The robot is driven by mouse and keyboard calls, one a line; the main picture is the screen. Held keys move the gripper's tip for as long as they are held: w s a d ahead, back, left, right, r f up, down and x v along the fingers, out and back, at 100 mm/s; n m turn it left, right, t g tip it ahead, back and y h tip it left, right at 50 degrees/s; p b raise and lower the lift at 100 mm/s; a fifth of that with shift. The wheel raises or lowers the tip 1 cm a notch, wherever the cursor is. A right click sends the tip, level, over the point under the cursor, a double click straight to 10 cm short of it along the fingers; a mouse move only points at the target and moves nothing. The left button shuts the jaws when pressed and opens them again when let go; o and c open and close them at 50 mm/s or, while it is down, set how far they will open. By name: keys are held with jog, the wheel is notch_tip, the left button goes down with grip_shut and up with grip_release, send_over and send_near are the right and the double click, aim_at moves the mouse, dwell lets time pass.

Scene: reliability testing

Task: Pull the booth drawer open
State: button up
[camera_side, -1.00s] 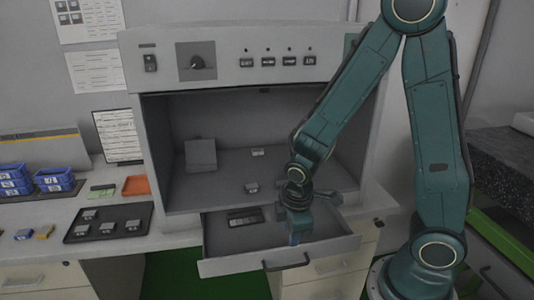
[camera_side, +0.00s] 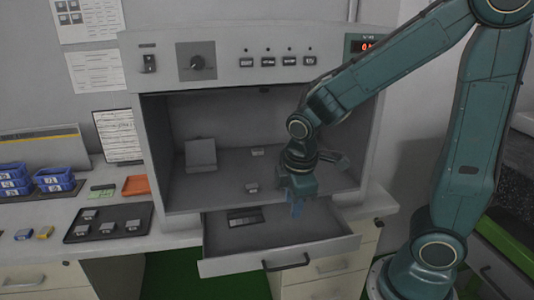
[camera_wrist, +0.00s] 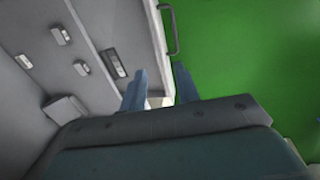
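The grey booth drawer (camera_side: 225,266) stands pulled out below the booth opening, with its inside showing. Its dark bar handle (camera_side: 287,262) is on the front panel. The handle also shows in the wrist view (camera_wrist: 175,33), beyond my fingertips. My gripper (camera_side: 297,209) points down above the right part of the drawer, behind and above the handle, and appears clear of both. In the wrist view its two blue fingers (camera_wrist: 160,82) are apart with nothing between them. A dark flat item with a pale label (camera_side: 245,217) lies inside the drawer.
The grey booth (camera_side: 160,165) holds a small box (camera_side: 201,155) and two small blocks. A dark tray (camera_side: 108,222) with several small parts and some blue bins (camera_side: 55,176) stand on the left counter. Green floor (camera_wrist: 240,60) lies open before the drawer.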

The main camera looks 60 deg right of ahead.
jog(key=c, duration=0.5)
jog(key=shift+w+d+f, duration=0.1)
jog(key=shift+d, duration=0.05)
grip_shut()
jog(key=d+f+m+g+y, duration=0.1)
jog(key=d+f+m, duration=0.2)
jog(key=d+m, duration=0.3)
jog(key=s+d+f+m+g+y, duration=0.1)
jog(key=d+f+m, duration=0.3)
jog(key=d, duration=0.6)
jog(key=d+f+m+g+y, duration=0.2)
jog(key=d+f+m, duration=0.2)
jog(key=d+m, duration=0.4)
jog(key=shift+s+d+g+y, duration=0.3)
jog(key=shift+d+g+y, duration=0.05)
jog(key=shift+g+y, duration=0.05)
